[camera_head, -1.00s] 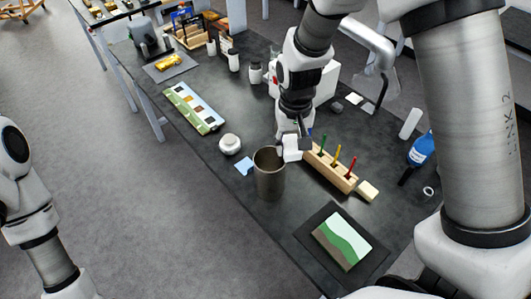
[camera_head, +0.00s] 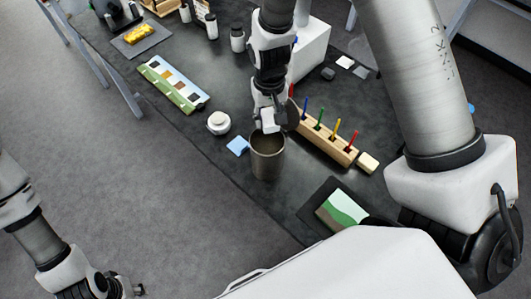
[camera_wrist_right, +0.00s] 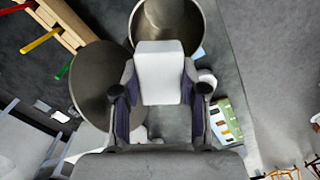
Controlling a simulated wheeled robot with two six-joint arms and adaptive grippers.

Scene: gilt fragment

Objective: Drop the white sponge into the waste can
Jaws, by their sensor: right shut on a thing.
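The white sponge (camera_head: 268,122) is a pale block gripped by my right gripper (camera_head: 266,114). In the right wrist view the sponge (camera_wrist_right: 158,75) sits between the two fingers. The waste can (camera_head: 268,162) is a grey metal cylinder standing upright and open at the top. The sponge is at the can's far rim in the head view. In the wrist view it overlaps the edge of the can's opening (camera_wrist_right: 168,18); I cannot tell its exact height above the rim. My left gripper (camera_head: 122,291) is at the bottom left, partly cut off, away from the table.
A dark round disc (camera_wrist_right: 98,85) is beside the can. A wooden block with coloured pegs (camera_head: 330,143) stands to the right. A painted picture (camera_head: 340,208) is in front.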

